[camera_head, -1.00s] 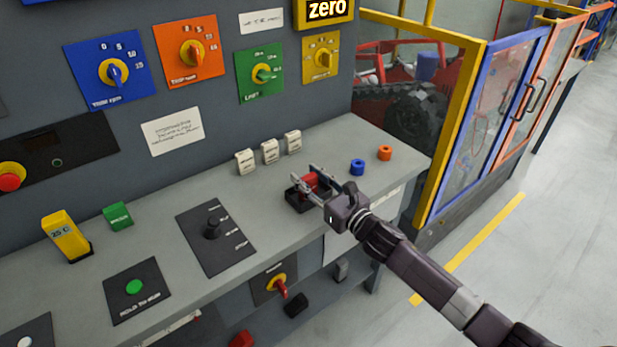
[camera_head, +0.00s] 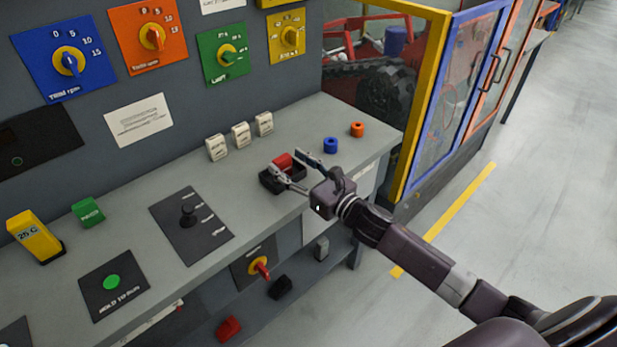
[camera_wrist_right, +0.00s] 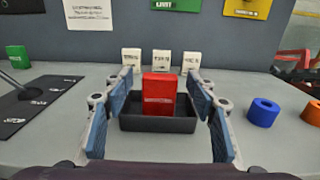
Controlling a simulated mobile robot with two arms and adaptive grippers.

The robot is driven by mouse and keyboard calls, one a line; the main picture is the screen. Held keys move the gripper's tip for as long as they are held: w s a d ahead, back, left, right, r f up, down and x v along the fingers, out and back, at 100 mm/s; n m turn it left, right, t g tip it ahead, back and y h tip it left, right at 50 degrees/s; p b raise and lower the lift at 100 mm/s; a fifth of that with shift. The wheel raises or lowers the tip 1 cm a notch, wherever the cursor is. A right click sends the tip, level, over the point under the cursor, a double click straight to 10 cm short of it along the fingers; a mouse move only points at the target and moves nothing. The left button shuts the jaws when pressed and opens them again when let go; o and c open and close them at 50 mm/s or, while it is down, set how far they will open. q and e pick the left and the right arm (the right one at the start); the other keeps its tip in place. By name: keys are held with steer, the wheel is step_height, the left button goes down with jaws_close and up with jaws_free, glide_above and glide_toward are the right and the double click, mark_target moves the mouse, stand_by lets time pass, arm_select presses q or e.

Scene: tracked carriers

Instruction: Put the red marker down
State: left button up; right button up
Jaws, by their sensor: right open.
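The red marker (camera_head: 283,161) is a small red block. It sits in a small black tray (camera_head: 269,183) on the grey bench; both also show in the right wrist view, the marker (camera_wrist_right: 159,95) upright inside the tray (camera_wrist_right: 135,124). My right gripper (camera_head: 286,160) is open, with one finger on each side of the marker. In the right wrist view a gap shows between each finger and the marker. My left gripper is not in view.
Three white labelled blocks (camera_head: 240,134) stand behind the tray. A blue ring (camera_head: 330,145) and an orange ring (camera_head: 357,129) lie to its right. A black panel with a knob (camera_head: 205,237) is to its left. Bare bench lies between them.

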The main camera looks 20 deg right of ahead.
steer(key=b+v, duration=0.1)
steer(key=v, duration=0.7)
steer(key=shift+s, duration=0.25)
steer(key=shift+d, duration=0.15)
